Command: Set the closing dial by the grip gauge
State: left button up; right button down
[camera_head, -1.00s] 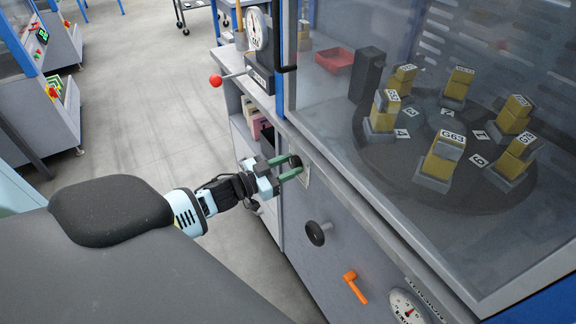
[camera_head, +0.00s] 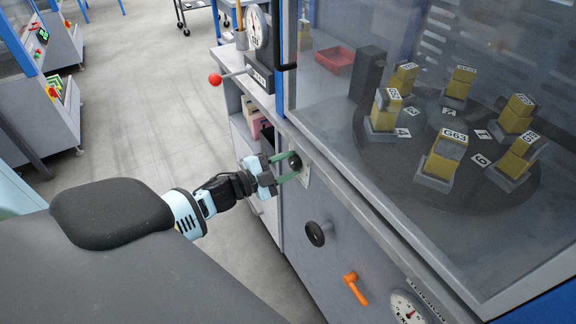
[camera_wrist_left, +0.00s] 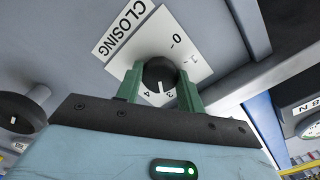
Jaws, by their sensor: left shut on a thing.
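The closing dial is a round black knob with a white pointer mark, on a white CLOSING plate in the left wrist view (camera_wrist_left: 160,75). Its pointer lies between the 4 and 3 marks. My left gripper (camera_head: 287,170) has its green fingers on both sides of the knob, shut on it. In the head view the dial (camera_head: 295,162) sits on the machine's front. A white-faced gauge (camera_head: 257,27) on a dark stand is at the top, with a red-ball lever; I cannot read its label or needle. My right gripper is not in view.
Lower on the panel are a black knob (camera_head: 318,233), an orange handle (camera_head: 355,288) and another round gauge (camera_head: 407,308). Behind the clear guard, a turntable (camera_head: 400,165) carries yellow blocks on stands. A red tray (camera_head: 334,61) lies behind. Open floor is at the left.

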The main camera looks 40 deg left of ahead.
pick_arm(q)
jog(key=m, duration=0.3)
jog(key=shift+m+b, duration=0.3)
jog(key=shift+b, duration=0.05)
jog(key=shift+m+b, duration=0.35)
jog(key=shift+m, duration=1.15)
jog(key=o, duration=1)
jog(key=shift+s, duration=0.15)
jog(key=shift+b+v, duration=0.3)
jog(key=shift+v, duration=3.5)
